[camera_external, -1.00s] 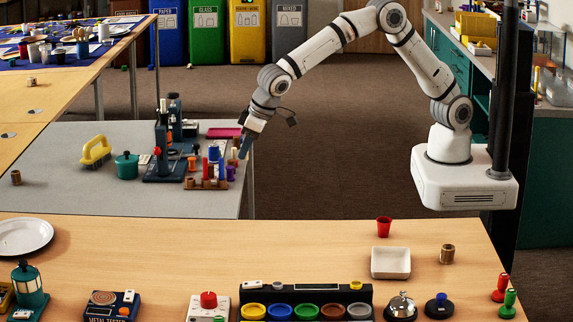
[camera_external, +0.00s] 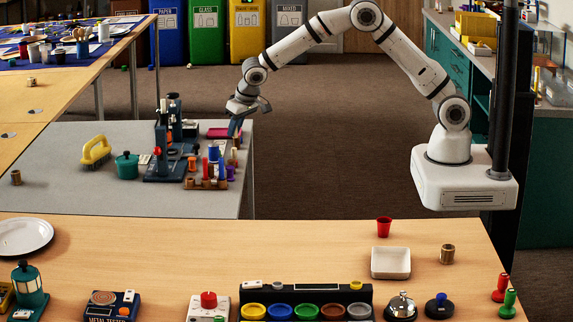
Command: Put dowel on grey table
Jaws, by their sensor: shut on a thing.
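The grey table (camera_external: 90,190) stands at the left, beyond the wooden table in front. My gripper (camera_external: 235,130) is over the right part of the grey table, behind a rack of coloured pegs. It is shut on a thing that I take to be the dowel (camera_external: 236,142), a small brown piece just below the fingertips. The dowel is tiny and partly hidden by the fingers. I cannot tell whether it touches the table or the pegs in front of it.
The peg rack (camera_external: 205,185) stands close in front of my gripper. A dark stand (camera_external: 165,160), a green pot (camera_external: 127,166) and a yellow brush (camera_external: 96,150) are to its left. A pink tray (camera_external: 218,132) lies behind. The grey table's front left is mostly clear.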

